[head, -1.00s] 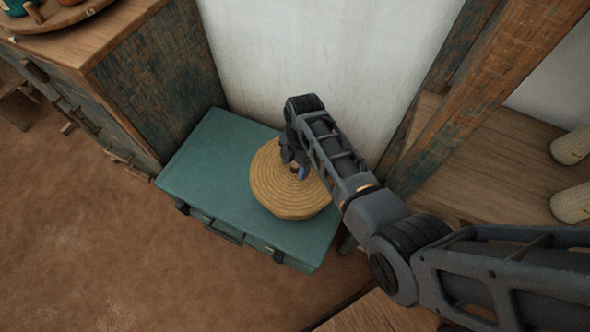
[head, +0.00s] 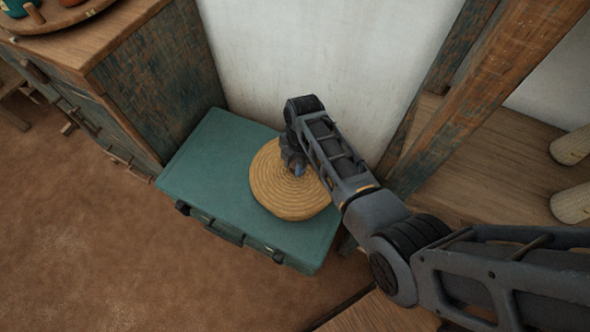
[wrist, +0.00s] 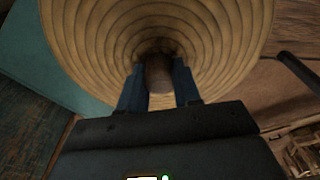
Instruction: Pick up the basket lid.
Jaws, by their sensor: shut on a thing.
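The basket lid (head: 284,196) is a round, straw-coloured coiled disc. In the head view it lies on a teal case; I cannot tell whether it is lifted at all. My gripper (head: 297,170) points down at the middle of the lid. In the wrist view my gripper (wrist: 160,88) has its two blue fingers on either side of a brown knob (wrist: 159,75) at the centre of the lid (wrist: 215,35), shut on it. My arm hides part of the lid's right side in the head view.
The teal case (head: 205,155) stands against a white wall (head: 320,50). A worn wooden cabinet (head: 160,80) is on its left. A wooden frame post (head: 490,85) and a shelf with pale cylinders (head: 572,145) are at the right. Brown floor (head: 100,240) is clear in front.

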